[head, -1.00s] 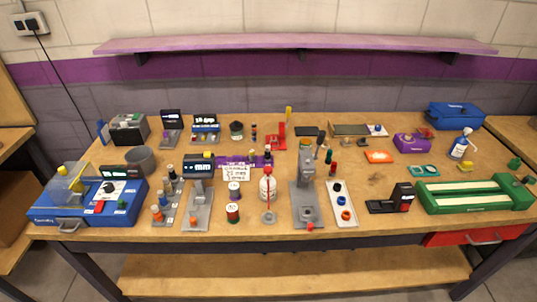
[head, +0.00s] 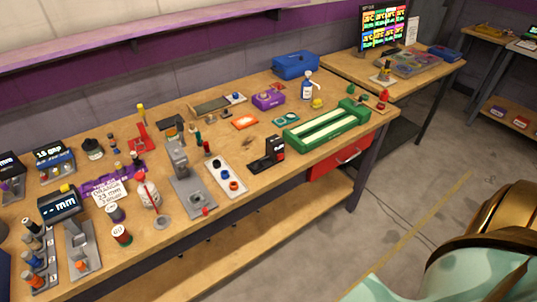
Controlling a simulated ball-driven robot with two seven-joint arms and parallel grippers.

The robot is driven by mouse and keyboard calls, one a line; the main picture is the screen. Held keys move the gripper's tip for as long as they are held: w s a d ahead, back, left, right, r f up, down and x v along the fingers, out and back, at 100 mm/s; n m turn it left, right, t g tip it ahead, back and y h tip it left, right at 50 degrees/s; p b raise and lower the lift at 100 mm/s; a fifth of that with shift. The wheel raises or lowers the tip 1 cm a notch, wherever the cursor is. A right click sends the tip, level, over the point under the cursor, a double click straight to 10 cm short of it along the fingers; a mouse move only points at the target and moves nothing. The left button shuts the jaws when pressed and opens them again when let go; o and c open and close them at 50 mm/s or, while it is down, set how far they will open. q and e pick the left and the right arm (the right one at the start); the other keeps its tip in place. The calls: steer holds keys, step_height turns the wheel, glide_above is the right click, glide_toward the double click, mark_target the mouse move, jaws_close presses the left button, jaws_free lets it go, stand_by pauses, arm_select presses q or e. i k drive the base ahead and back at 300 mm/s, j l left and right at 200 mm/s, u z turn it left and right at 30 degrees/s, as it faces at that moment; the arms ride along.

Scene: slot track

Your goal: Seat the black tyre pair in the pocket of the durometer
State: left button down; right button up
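A white tray (head: 226,178) near the bench's front edge holds a black tyre-like piece (head: 217,163), a blue one and an orange one. Whether the black piece is a pair is too small to tell. A small black L-shaped device (head: 270,153) is right of the tray. Neither of my grippers is in view. A gold and mint-green part of mine fills the lower right corner.
The wooden bench (head: 330,140) is crowded on its left. A green slotted track (head: 325,130) lies near its right end, with a blue case (head: 296,66) behind. A second table (head: 400,72) carries a screen (head: 384,27). Open floor is at right.

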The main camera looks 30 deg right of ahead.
mark_target(274, 143)
steer(key=i+u, duration=0.2)
steer(key=u, duration=0.25)
steer(key=i+l+u, duration=0.2)
steer(key=u, duration=0.25)
